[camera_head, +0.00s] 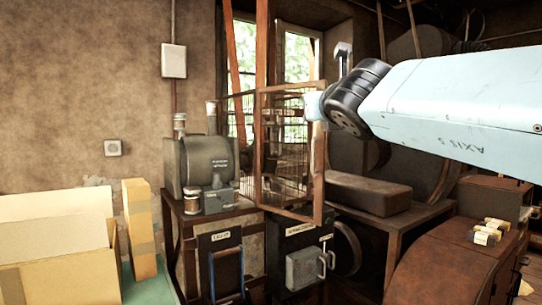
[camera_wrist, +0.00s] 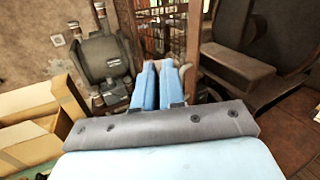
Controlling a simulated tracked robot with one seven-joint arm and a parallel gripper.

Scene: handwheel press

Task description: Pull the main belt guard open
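The main belt guard (camera_head: 318,160) is a wire-mesh cage with a rusty brown frame, standing in the middle of the head view. Its framed mesh panel is angled outward toward the camera, beside another mesh section behind it. My gripper (camera_head: 313,105) is at the upper right edge of this frame, overlapping it in the head view. In the wrist view the guard's mesh (camera_wrist: 165,32) is just beyond the fingertips. The two blue fingers (camera_wrist: 160,66) lie close together, with a narrow reddish strip between the tips. Whether they grip the frame is unclear.
A grey-green machine (camera_head: 208,160) stands left of the guard. Cardboard boxes (camera_head: 60,240) sit at lower left. A dark block (camera_head: 368,194) lies on a bench right of the guard. A rusty curved cover (camera_head: 440,262) takes up the lower right.

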